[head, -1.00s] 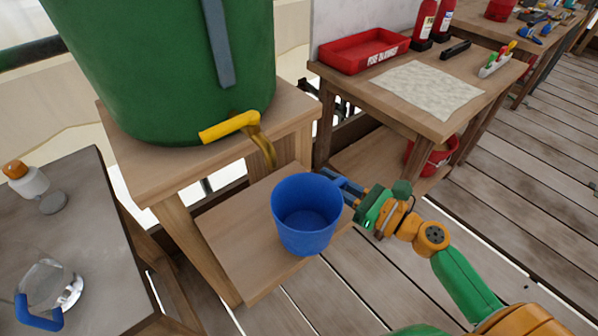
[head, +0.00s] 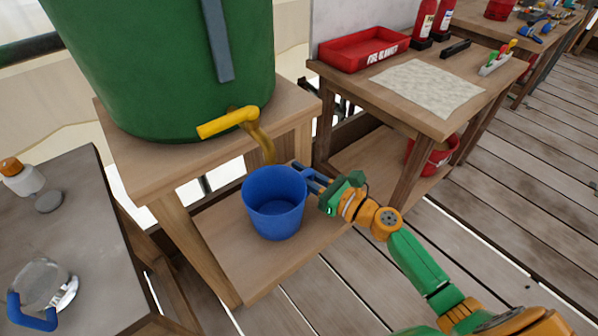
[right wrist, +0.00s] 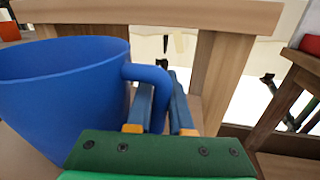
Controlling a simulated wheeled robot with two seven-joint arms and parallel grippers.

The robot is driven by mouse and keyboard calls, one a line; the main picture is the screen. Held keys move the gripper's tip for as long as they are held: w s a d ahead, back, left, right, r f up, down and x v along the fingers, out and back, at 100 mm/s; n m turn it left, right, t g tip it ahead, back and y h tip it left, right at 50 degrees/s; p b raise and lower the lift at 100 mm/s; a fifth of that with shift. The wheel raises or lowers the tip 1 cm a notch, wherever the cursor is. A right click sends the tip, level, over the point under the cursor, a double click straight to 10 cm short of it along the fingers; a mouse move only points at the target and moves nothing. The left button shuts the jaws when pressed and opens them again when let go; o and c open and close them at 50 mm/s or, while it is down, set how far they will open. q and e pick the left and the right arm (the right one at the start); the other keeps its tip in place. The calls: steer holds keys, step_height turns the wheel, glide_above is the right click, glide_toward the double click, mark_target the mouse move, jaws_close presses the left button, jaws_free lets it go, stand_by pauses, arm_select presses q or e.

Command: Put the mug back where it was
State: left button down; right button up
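The blue mug (head: 274,205) is upright over the low wooden shelf (head: 232,258) below the yellow tap (head: 240,124) of the green barrel (head: 160,70). I cannot tell whether its base touches the shelf. It looks empty inside. My right gripper (head: 310,178) is at the mug's right side. In the right wrist view the mug (right wrist: 60,100) is at the left, and its handle (right wrist: 150,82) lies between the fingers of my right gripper (right wrist: 165,105), which look closed around it. My left gripper is not in view.
A grey table (head: 70,230) at the left holds a white bottle with an orange cap (head: 20,178) and a glass-like item with a blue handle (head: 42,288). At the right, a wooden table (head: 440,115) holds a red tray (head: 362,50) and a cloth (head: 427,88).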

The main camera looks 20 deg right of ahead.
steer(key=o, duration=0.4)
steer(key=shift+r, duration=0.25)
steer(key=b+v, duration=0.1)
steer(key=v, duration=1)
steer(key=shift+s+f, duration=0.15)
steer(key=shift+s+d, duration=0.25)
steer(key=shift+s, duration=0.05)
